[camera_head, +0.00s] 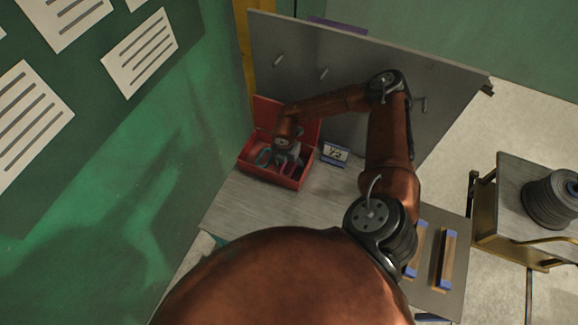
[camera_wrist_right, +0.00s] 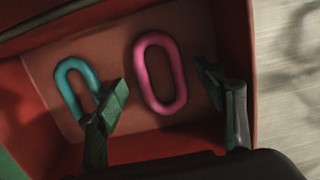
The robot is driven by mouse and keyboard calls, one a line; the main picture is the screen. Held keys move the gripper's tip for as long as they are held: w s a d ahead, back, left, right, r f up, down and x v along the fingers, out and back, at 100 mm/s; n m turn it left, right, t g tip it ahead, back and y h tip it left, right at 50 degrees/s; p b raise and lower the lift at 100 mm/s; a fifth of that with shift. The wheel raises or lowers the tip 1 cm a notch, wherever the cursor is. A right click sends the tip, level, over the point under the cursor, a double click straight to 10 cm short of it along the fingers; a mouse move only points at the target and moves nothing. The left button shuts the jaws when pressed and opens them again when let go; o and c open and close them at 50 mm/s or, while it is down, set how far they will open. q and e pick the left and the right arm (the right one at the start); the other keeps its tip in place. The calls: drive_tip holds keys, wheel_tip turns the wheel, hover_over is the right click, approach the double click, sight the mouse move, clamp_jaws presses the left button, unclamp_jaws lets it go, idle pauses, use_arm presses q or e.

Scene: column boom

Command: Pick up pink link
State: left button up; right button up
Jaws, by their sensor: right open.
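The pink link (camera_wrist_right: 140,72) lies flat on the floor of a red box (camera_head: 267,175) in the right wrist view. A teal link (camera_wrist_right: 64,88) lies to its left in the same box. In the head view the teal link (camera_head: 263,156) shows beside my gripper, and the pink link is mostly covered. My right gripper (camera_wrist_right: 160,90) is open and empty, its two fingers on either side of the pink link in the picture. In the head view the right gripper (camera_head: 289,158) reaches down into the box. I cannot tell how far above the floor the fingertips are. My left gripper is out of view.
The box's raised red lid stands behind it, near a grey back panel (camera_head: 340,60) with pegs. A small numbered sign (camera_head: 335,153) stands right of the box. The grey worktop (camera_head: 255,208) is clear in front. A green wall (camera_head: 150,130) is close on the left.

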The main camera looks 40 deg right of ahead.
drive_tip(key=shift+c, duration=0.5)
drive_tip(key=c, duration=1.3)
